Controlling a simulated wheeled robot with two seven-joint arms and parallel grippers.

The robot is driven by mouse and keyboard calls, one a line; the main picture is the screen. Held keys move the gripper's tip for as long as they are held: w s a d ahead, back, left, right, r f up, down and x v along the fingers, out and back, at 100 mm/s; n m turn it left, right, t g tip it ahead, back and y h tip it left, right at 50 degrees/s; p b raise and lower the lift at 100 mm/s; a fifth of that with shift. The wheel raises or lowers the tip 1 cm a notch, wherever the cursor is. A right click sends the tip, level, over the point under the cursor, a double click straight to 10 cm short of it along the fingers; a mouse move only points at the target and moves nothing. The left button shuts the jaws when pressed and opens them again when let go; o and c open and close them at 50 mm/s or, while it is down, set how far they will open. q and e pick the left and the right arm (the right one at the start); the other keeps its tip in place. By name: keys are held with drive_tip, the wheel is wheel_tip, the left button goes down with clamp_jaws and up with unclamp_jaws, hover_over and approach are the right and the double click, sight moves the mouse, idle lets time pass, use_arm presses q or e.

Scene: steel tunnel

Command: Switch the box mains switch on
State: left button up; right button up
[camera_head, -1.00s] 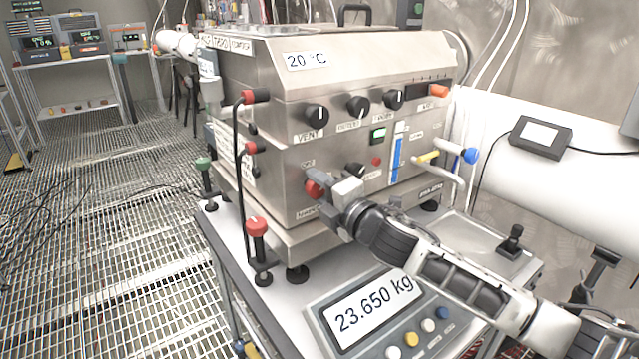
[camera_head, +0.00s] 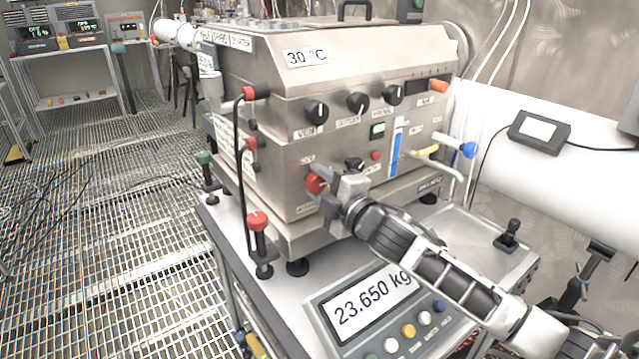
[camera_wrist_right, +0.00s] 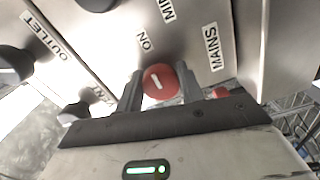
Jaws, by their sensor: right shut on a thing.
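The steel box (camera_head: 290,120) stands on a bench, its front panel carrying black knobs and labels. The mains switch is a round red knob (camera_head: 316,183) low on the front panel; in the wrist view the red knob (camera_wrist_right: 160,82) shows a white bar mark. The "MAINS" label (camera_wrist_right: 212,47) and an "ON" label (camera_wrist_right: 146,41) are near it. My right gripper (camera_head: 338,193) is at the panel; in the wrist view its two fingers (camera_wrist_right: 160,92) are on either side of the knob, closed on it. A small green window (camera_head: 378,130) is on the panel. My left gripper is out of view.
A scale display (camera_head: 372,305) reading 23.650 kg is at the bench's front. A black joystick (camera_head: 509,232) stands to the right. A red-capped post (camera_head: 258,228) and cables are at the box's left corner.

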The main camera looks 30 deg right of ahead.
drive_tip(key=o, duration=1)
drive_tip(key=shift+s, duration=0.1)
drive_tip(key=shift+s+d+f, duration=0.1)
drive_tip(key=shift+s, duration=0.15)
drive_tip(key=s, duration=0.4)
drive_tip(key=s+d+b, duration=0.1)
drive_tip(key=s, duration=0.4)
drive_tip(key=s+d+b, duration=0.1)
drive_tip(key=s, duration=0.4)
drive_tip(key=shift+s, duration=0.15)
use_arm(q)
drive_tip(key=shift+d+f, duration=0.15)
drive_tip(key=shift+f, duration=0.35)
use_arm(e)
drive_tip(key=shift+s, duration=0.45)
